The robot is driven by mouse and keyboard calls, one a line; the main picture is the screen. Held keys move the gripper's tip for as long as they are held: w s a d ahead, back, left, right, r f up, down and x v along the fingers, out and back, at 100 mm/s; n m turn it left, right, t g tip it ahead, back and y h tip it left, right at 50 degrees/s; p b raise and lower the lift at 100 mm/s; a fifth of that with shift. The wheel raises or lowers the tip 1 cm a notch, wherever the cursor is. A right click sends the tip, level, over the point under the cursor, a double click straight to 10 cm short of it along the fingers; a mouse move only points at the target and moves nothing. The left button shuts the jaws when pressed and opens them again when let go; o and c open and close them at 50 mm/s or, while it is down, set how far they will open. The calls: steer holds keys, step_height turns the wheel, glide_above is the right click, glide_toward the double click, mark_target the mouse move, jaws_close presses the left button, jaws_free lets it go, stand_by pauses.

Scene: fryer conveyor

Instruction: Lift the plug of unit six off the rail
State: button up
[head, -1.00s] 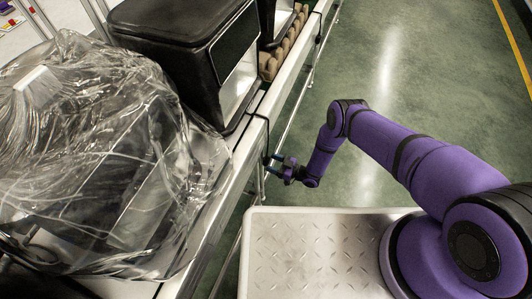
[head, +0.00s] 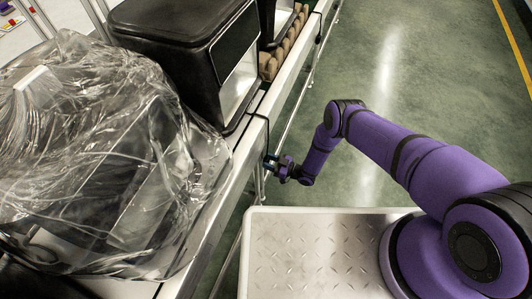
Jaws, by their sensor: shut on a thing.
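My gripper (head: 274,164) is at the side of the conveyor, close to its outer edge. It is shut on a small dark plug (head: 267,161), mostly hidden by the fingers. A thin black cord (head: 267,128) runs down from the black fryer (head: 185,50) over the conveyor edge to the plug. The rail (head: 287,118) runs along the conveyor's side. I cannot tell from this view whether the plug touches the rail.
A bulky thing in clear plastic wrap (head: 110,150) fills the left of the conveyor (head: 225,190). A cardboard insert (head: 268,66) and another dark unit (head: 275,20) stand farther back. Green floor (head: 430,90) to the right is open.

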steer(key=shift+r, duration=1.45)
